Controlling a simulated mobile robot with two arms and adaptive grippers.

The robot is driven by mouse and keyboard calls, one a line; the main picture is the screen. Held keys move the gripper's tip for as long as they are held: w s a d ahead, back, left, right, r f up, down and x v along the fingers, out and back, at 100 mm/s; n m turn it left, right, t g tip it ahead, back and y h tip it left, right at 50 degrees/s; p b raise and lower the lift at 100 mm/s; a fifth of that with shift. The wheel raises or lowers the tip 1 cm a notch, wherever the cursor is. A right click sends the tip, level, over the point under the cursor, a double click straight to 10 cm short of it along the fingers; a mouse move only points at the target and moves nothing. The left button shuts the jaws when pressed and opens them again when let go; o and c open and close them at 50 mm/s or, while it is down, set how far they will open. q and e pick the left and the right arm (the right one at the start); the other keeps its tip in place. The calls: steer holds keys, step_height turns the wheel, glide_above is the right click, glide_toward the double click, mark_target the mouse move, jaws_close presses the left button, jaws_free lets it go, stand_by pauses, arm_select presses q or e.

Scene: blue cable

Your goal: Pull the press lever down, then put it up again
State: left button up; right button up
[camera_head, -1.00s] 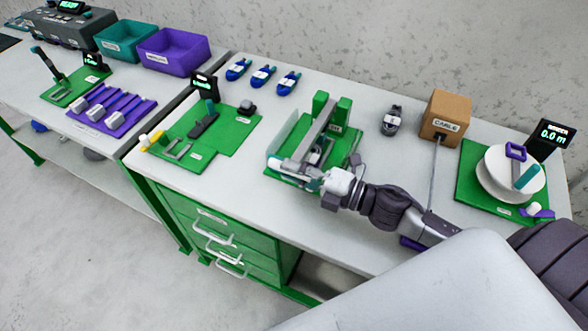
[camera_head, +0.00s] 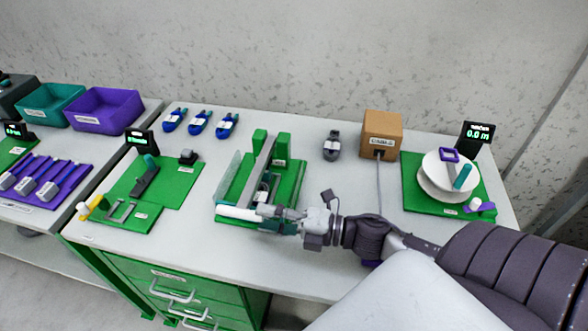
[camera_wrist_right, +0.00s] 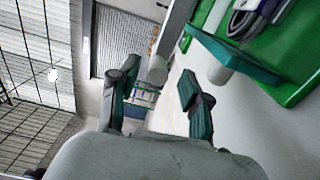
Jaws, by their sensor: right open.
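The press stands on a green base (camera_head: 288,187) with two green posts (camera_head: 284,145). Its long grey lever (camera_head: 258,166) runs from between the posts toward the front, where a white handle (camera_head: 238,213) lies crosswise. My right gripper (camera_head: 272,217) is at the right end of this handle. In the right wrist view its two dark fingers (camera_wrist_right: 158,97) are apart, with a pale round handle end (camera_wrist_right: 157,70) showing between and just beyond them. I cannot tell whether they touch it. My left gripper is not in view.
A dark coil (camera_head: 332,146), a cardboard cable box (camera_head: 381,130) and a white reel (camera_head: 434,188) stand to the right of the press. A green fixture board (camera_head: 178,186) is to its left. Blue tools (camera_head: 200,122) lie behind. The table's front strip is partly clear.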

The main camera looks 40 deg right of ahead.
steer(key=v, duration=0.6)
steer(key=shift+s+d, duration=0.15)
steer(key=shift+s, duration=0.05)
